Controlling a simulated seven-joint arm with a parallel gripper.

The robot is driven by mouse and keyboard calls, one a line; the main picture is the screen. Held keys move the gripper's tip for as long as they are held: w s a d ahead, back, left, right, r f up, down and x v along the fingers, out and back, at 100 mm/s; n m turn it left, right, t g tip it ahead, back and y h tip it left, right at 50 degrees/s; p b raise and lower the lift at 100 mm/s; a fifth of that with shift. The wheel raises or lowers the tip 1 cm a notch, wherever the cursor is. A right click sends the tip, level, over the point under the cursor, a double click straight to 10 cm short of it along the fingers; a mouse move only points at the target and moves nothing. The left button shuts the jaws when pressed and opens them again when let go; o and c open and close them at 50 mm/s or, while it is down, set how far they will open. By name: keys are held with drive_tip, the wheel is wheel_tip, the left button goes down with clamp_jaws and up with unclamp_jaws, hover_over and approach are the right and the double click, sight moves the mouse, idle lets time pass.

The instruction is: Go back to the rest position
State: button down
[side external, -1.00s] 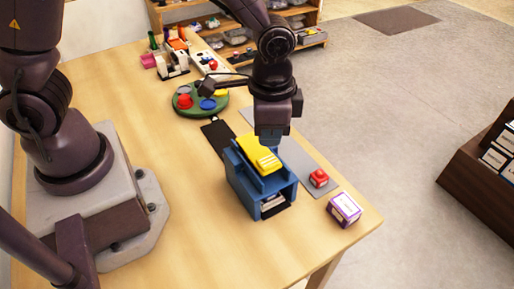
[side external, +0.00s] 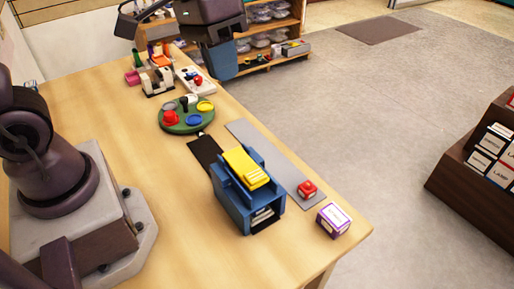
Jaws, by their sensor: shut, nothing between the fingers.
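My gripper (side external: 222,62) is shut and empty, high above the back right edge of the table, at the top of the side external view. It is well clear of everything on the table. A blue box-like device (side external: 237,207) with a yellow top (side external: 246,168) stands on the table, its dark front opening facing the camera. Pale items show inside the opening. The upper part of my arm is out of the frame.
A red button (side external: 307,188) sits on a grey strip (side external: 265,150), with a purple-and-white box (side external: 333,220) near the table corner. A green round tray (side external: 188,126) with coloured pieces lies farther back. A shelf (side external: 268,40) stands behind; a dark rack (side external: 470,170) is at right.

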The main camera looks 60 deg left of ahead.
drive_tip(key=shift+s+a+r+n+t+h, duration=0.6)
drive_tip(key=shift+s+r+t, duration=1.1)
drive_tip(key=shift+s+r, duration=2.85)
drive_tip(key=w+a+f+m+t+y, duration=0.1)
drive_tip(key=a+f+y, duration=0.3)
drive_tip(key=a+f, duration=0.2)
drive_tip(key=shift+a+f+m, duration=0.35)
drive_tip(key=shift+a+m, duration=0.05)
drive_tip(key=shift+a, duration=0.55)
